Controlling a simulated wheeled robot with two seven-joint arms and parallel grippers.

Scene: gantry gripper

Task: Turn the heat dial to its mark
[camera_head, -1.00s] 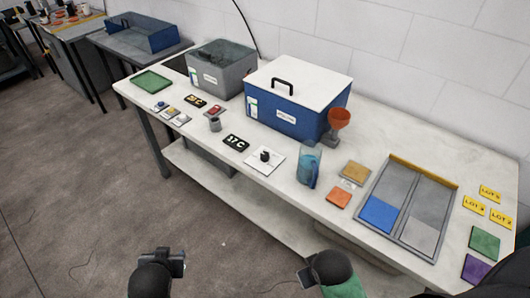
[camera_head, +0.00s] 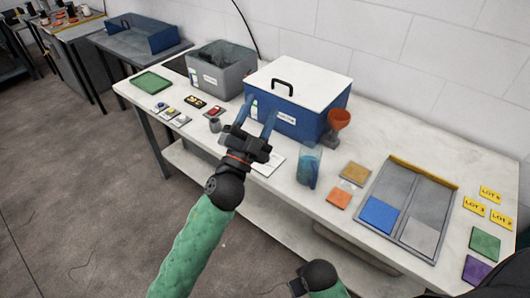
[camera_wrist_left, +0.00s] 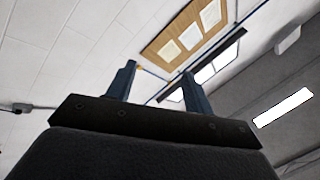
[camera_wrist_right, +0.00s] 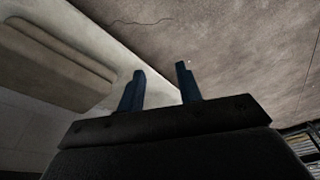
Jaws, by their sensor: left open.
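The heat dial's white plate (camera_head: 272,163) lies on the white table in front of the blue box. Its black knob is hidden behind my left gripper. My left gripper (camera_head: 255,113) is open and empty, its blue fingers raised over the table between the camera and the blue box. In the left wrist view its fingers (camera_wrist_left: 158,75) are apart and point toward the wall and ceiling. My right gripper (camera_head: 297,287) is low, in front of the table edge. In the right wrist view its fingers (camera_wrist_right: 160,72) are apart with nothing between them.
The blue box (camera_head: 290,100) with a white lid stands behind the dial. A grey cup (camera_head: 215,125) stands left of my left gripper. A divided tray (camera_head: 432,195) lies further right.

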